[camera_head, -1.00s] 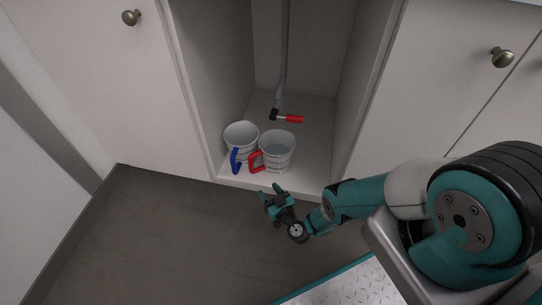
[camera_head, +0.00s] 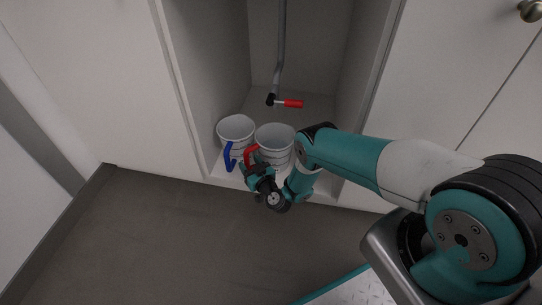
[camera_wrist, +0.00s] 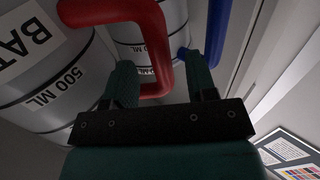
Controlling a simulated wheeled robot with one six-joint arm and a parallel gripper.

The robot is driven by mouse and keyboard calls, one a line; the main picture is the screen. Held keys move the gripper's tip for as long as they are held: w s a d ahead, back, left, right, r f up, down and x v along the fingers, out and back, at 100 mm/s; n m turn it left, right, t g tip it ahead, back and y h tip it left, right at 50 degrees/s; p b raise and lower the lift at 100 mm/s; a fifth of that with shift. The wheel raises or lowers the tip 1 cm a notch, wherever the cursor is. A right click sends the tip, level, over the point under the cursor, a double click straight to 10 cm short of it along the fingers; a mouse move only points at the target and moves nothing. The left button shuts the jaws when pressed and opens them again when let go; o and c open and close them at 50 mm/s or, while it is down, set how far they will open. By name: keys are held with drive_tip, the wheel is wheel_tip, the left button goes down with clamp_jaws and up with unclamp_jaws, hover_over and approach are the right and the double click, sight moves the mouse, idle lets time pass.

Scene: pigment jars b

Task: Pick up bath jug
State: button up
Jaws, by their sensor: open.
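The bath jug is the white jug with the red handle (camera_head: 276,143), standing upright on the cabinet floor. In the wrist view its body (camera_wrist: 45,70) shows part of a label, "BAT", and "500 ML". Its red handle (camera_wrist: 153,45) reaches down between my two fingers in the picture. My gripper (camera_head: 254,166) is open at the handle, in front of the jug. I cannot tell whether a finger touches the handle. My gripper hides the lower handle in the head view.
A second white jug (camera_head: 235,127) with a blue handle (camera_head: 230,156) stands close on the left. A pipe with a red valve lever (camera_head: 292,103) hangs behind. Cabinet walls (camera_head: 205,75) bound both sides. The floor (camera_head: 150,235) in front is clear.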

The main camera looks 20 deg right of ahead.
drive_tip(key=shift+w+a+f+b, duration=0.15)
drive_tip(key=shift+w+b, duration=0.45)
drive_tip(key=shift+b, duration=0.5)
drive_tip(key=shift+w+a+f+b, duration=0.1)
drive_tip(key=shift+w+b, duration=0.45)
drive_tip(key=shift+b, duration=0.6)
drive_tip(key=shift+w+a+f+b, duration=0.15)
drive_tip(key=shift+w+b, duration=0.45)
drive_tip(key=shift+b, duration=0.5)
drive_tip(key=shift+w+r+b, duration=0.15)
drive_tip(key=shift+w+b, duration=0.15)
drive_tip(key=shift+b, duration=0.6)
drive_tip(key=shift+w+r, duration=0.1)
drive_tip(key=shift+r, duration=0.1)
clamp_jaws()
drive_tip(key=shift+r, duration=0.15)
